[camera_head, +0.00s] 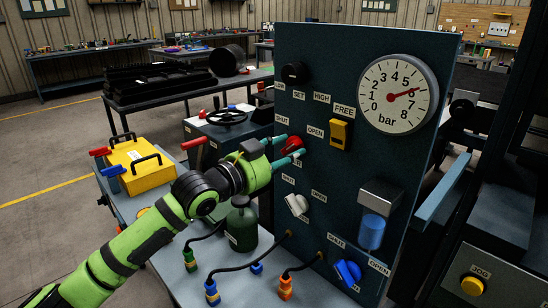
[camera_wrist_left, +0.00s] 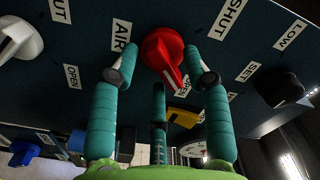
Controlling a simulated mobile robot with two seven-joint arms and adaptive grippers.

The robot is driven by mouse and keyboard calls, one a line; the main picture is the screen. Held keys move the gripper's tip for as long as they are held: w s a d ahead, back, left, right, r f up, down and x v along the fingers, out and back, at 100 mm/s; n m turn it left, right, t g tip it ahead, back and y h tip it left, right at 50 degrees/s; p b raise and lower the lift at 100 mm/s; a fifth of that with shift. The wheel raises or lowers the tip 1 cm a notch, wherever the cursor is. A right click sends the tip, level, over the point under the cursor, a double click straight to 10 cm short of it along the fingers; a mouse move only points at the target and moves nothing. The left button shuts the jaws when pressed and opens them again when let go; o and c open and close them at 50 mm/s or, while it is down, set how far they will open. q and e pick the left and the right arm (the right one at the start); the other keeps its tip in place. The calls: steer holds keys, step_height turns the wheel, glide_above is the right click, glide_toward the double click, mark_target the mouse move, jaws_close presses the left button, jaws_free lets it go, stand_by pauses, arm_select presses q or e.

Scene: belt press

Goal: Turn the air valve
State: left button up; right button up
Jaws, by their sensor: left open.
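The red air valve (camera_head: 291,143) is on the dark upright panel. In the left wrist view the red valve (camera_wrist_left: 163,50) has a round body with a lever, above an AIR label (camera_head: 297,162) in the head view. My left gripper (camera_head: 287,150) is at the valve, open, its teal fingers reaching the panel. The head view shows the valve partly hidden by the fingers. My right gripper is out of view.
The panel also carries a black knob (camera_head: 294,73), a yellow switch (camera_head: 339,134), a white valve (camera_head: 297,204), a blue valve (camera_head: 347,272) and a pressure gauge (camera_head: 398,94) with its needle near 6. A green bottle (camera_head: 241,224) and hoses stand below my left arm.

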arm_select(q)
steer(key=v, duration=1.2)
